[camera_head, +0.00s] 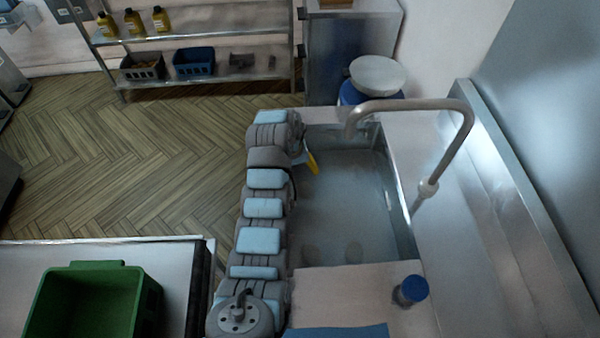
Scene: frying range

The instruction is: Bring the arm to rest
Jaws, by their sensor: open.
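My arm (264,208), grey with pale blue covers, stretches from the bottom of the view up along the left edge of the sink. Its far end (272,119) is at the sink's upper left corner. My gripper cannot be made out; the arm's far links hide the space below them. A small yellow piece (312,163) shows beside the far links, over the sink; I cannot tell what it belongs to.
The metal sink (345,215) has a curved tap (467,125) on its right. A blue-lidded container (410,290) stands on the near counter. A green crate (50,310) sits lower left. A white bowl (378,75) and shelf (200,82) are behind. Floor at left is clear.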

